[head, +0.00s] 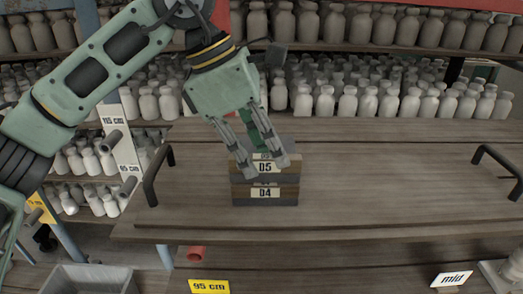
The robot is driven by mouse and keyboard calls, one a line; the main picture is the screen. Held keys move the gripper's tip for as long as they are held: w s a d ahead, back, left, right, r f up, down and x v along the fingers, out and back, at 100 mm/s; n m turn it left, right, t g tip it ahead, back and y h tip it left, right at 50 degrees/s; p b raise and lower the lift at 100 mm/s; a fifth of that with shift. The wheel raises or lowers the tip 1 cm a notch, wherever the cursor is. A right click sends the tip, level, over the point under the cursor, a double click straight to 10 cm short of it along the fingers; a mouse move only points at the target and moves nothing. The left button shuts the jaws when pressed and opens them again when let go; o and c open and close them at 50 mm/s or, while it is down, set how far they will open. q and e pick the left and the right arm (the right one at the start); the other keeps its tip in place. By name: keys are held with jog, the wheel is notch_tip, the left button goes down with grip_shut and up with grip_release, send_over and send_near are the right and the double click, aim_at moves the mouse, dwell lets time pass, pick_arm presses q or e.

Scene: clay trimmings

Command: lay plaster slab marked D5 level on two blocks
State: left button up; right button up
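The plaster slab marked D5 (265,167) lies in a small stack at the middle of the wooden board in the head view, above a piece labelled D4 (265,192). The stack has brown and grey layers and looks level. My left gripper (266,171) reaches down from above. Its two fingers are spread apart and overlap the left and right of the D5 front face, hiding part of it. I see no clear grip on the slab, and contact is unclear. The two blocks cannot be singled out. My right gripper is not in view.
The wooden board (390,190) has a black handle at each end, left (153,178) and right (499,168). It is bare right of the stack. Pale bottles (370,101) crowd the shelves behind. A grey bin (90,280) stands at lower left.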

pick_arm(q)
jog(key=o, duration=0.5)
